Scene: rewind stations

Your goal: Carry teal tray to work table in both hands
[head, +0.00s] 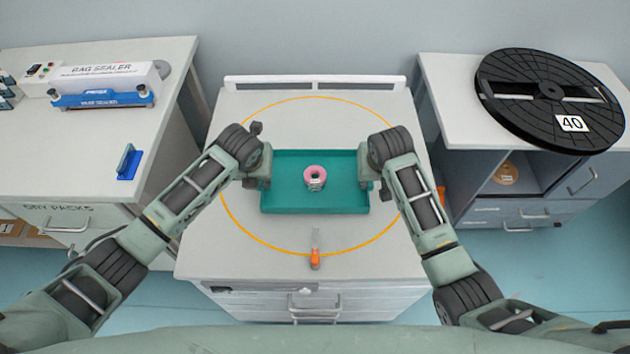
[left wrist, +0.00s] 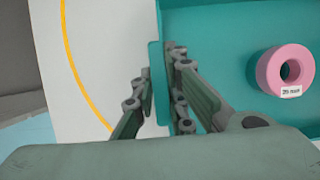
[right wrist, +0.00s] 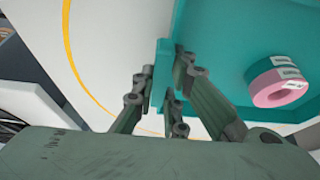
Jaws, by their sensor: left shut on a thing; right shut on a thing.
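The teal tray (head: 280,200) is over the middle of the white work table (head: 210,258), inside the orange ring marked on its top. I cannot tell whether it rests on the table or hangs just above it. A pink roll (head: 316,175) with a white label lies in the tray. My left gripper (head: 264,182) is shut on the tray's left wall, which also shows between its fingers in the left wrist view (left wrist: 158,85). My right gripper (head: 366,182) is shut on the right wall, seen in the right wrist view (right wrist: 162,75).
An orange-handled tool (head: 315,257) lies in front of the tray at the ring's near edge. On the left bench stand a bag sealer (head: 100,80) and a blue holder (head: 129,162). A black reel (head: 550,95) marked 40 lies on the right cabinet. Gaps separate the three units.

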